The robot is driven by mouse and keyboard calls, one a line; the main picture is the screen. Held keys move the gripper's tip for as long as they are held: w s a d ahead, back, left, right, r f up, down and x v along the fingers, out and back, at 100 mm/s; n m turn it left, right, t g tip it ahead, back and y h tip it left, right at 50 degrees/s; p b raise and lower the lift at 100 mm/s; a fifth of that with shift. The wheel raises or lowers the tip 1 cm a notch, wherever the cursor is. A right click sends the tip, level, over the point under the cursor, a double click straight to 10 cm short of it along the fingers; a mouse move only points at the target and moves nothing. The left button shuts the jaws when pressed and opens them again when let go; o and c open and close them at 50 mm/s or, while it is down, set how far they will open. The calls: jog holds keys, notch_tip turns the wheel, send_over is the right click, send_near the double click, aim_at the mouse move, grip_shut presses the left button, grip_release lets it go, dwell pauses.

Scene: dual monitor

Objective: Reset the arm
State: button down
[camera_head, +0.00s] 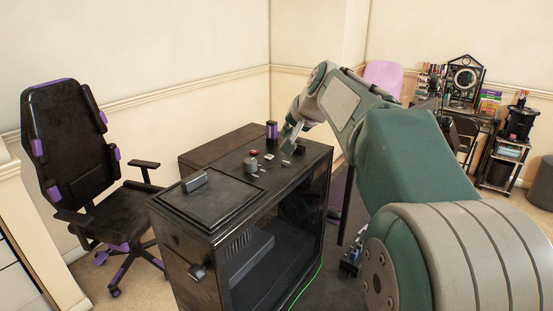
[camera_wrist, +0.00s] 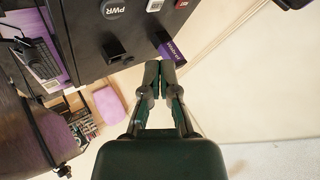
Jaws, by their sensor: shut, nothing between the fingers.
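My arm is green and grey and reaches from the lower right of the head view up and over toward the black cabinet (camera_head: 225,202). My gripper (camera_head: 288,137) is over the cabinet's far right end, small and partly hard to make out there. In the wrist view my gripper (camera_wrist: 160,75) has its two dark fingers together, with nothing between them. The fingertips are close to a black and purple labelled block (camera_wrist: 173,46) at the panel's edge. I cannot tell whether they touch it.
The panel carries a round PWR button (camera_wrist: 114,9), a black raised control (camera_wrist: 116,51) and a red control (camera_wrist: 182,4). A black and purple chair (camera_head: 75,150) stands left of the cabinet. A desk with a shelf and a cart (camera_head: 504,160) is at the far right.

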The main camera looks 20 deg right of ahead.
jog(key=shift+n+g, duration=0.4)
jog(key=shift+n, duration=0.3)
jog(key=s+a, duration=0.1)
jog(key=s, duration=0.1)
jog(key=s+a+f, duration=0.1)
jog(key=s+a, duration=0.2)
jog(key=s, duration=0.1)
jog(key=shift+s+a+f, duration=0.15)
jog(key=shift+f, duration=0.05)
jog(key=s+a+f, duration=0.1)
jog(key=s, duration=0.2)
jog(key=s+a+f+n, duration=0.1)
jog(key=s+a, duration=0.1)
jog(key=s, duration=0.1)
jog(key=s+a+f+n+g, duration=0.1)
jog(key=s+f, duration=0.1)
jog(key=s, duration=0.1)
jog(key=shift+s+a, duration=0.2)
jog(key=shift+a, duration=0.05)
jog(key=s+a+f+n, duration=0.1)
jog(key=s+f+n, duration=0.1)
jog(key=s+f, duration=0.3)
jog(key=s+a+f+n+g+h, duration=0.1)
jog(key=s+f, duration=0.5)
jog(key=s, duration=0.4)
jog(key=shift+s+a+f+n+g, duration=0.15)
jog(key=shift+s+a+n+g, duration=0.15)
jog(key=shift+s+n, duration=0.1)
